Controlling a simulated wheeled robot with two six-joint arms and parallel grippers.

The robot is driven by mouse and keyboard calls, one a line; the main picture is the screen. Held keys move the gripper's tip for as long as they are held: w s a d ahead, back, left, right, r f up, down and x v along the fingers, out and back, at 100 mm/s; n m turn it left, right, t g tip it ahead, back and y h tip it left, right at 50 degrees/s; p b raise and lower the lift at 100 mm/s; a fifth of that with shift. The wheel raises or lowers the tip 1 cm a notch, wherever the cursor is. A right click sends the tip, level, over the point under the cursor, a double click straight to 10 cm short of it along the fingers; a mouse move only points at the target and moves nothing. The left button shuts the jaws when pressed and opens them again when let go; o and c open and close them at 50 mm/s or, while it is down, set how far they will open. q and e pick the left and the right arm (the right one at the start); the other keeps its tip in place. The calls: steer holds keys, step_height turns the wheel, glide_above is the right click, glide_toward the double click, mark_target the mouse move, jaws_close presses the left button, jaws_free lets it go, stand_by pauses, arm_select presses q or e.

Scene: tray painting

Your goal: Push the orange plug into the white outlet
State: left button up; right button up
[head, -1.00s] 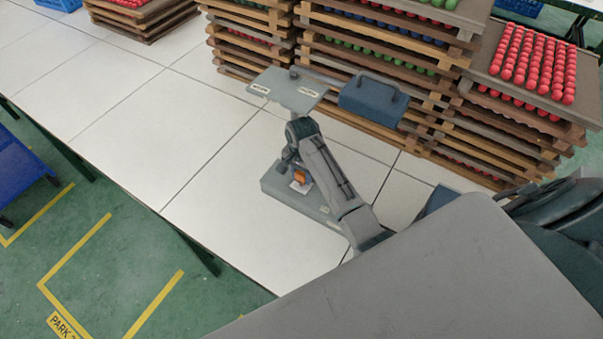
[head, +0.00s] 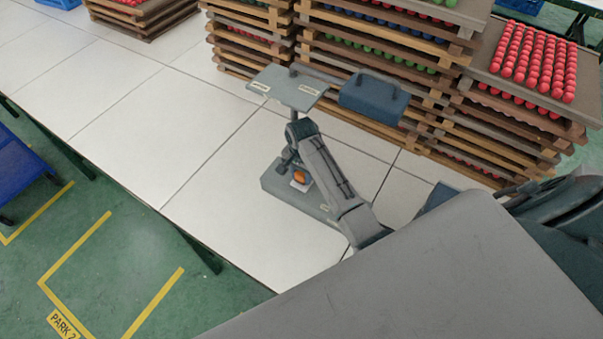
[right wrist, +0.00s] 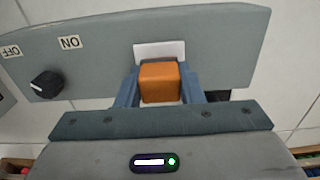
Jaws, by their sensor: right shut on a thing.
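The orange plug (right wrist: 160,83) is held between the two fingers of my right gripper (right wrist: 160,92), which is shut on it. The plug also shows in the head view (head: 299,176), just over the grey base board. The white outlet (right wrist: 160,50) is on the grey board (right wrist: 215,42), directly behind the plug in the right wrist view. The plug overlaps the outlet's lower part, and I cannot tell whether its prongs are in. My right gripper also shows in the head view (head: 296,172), pointing down at the board. My left gripper is not in view.
A black knob (right wrist: 47,84) and ON and OFF labels are on the board. A grey plate (head: 290,88) and a blue-grey box with a handle (head: 374,97) stand behind my arm. Stacked wooden trays (head: 370,45) with coloured balls line the back. The white table (head: 150,110) is clear at left.

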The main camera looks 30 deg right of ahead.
steer(key=shift+f, duration=0.5)
stand_by(0.7)
steer(key=o, duration=1.5)
steer(key=shift+r, duration=3)
